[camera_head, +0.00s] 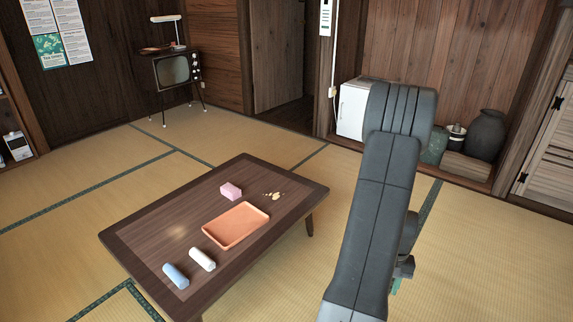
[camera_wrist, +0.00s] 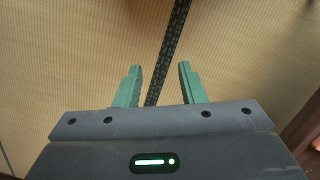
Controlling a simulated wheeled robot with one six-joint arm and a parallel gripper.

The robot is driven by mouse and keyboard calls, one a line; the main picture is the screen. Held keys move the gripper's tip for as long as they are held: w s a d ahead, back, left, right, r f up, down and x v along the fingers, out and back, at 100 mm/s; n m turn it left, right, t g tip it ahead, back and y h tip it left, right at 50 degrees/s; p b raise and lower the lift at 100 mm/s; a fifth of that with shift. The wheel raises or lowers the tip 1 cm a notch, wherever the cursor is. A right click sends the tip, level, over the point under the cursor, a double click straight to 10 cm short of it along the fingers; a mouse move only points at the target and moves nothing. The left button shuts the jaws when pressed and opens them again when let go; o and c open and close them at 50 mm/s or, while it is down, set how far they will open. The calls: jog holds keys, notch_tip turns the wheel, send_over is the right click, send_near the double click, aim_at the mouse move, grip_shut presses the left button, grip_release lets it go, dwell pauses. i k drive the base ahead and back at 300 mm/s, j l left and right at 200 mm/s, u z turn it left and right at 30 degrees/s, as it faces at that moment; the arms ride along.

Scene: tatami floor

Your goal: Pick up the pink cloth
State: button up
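The pink cloth (camera_head: 231,191) is a small folded block lying on the low dark wooden table (camera_head: 136,235), near its far edge. My gripper (camera_wrist: 160,68) shows in the wrist view with its two green fingers apart and nothing between them. It points down at the bare tatami floor and a dark mat border. In the head view my arm stands to the right of the table, and the gripper is mostly hidden behind it. The cloth does not show in the wrist view.
On the table are an orange tray (camera_head: 208,233), a white roll (camera_head: 202,259), a blue roll (camera_head: 175,275) and some beige crumbs (camera_head: 273,196). A television (camera_head: 173,70) stands at the back wall. A white box (camera_head: 352,108) and a dark vase (camera_head: 486,135) sit in the alcove. Tatami around the table is clear.

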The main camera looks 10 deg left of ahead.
aim_at(228, 191)
jog(key=i+u, duration=0.3)
jog(key=i, duration=0.2)
jog(key=i+l+u, duration=0.1)
jog(key=i+u, duration=0.2)
jog(key=i, duration=0.15)
jog(key=i+l+u, duration=0.3)
jog(key=i, duration=0.15)
jog(key=i+j+u, duration=0.1)
jog(key=i+u, duration=0.5)
jog(key=u, duration=0.25)
jog(key=i+u, duration=0.4)
jog(key=k+l, duration=0.05)
jog(key=k, duration=0.05)
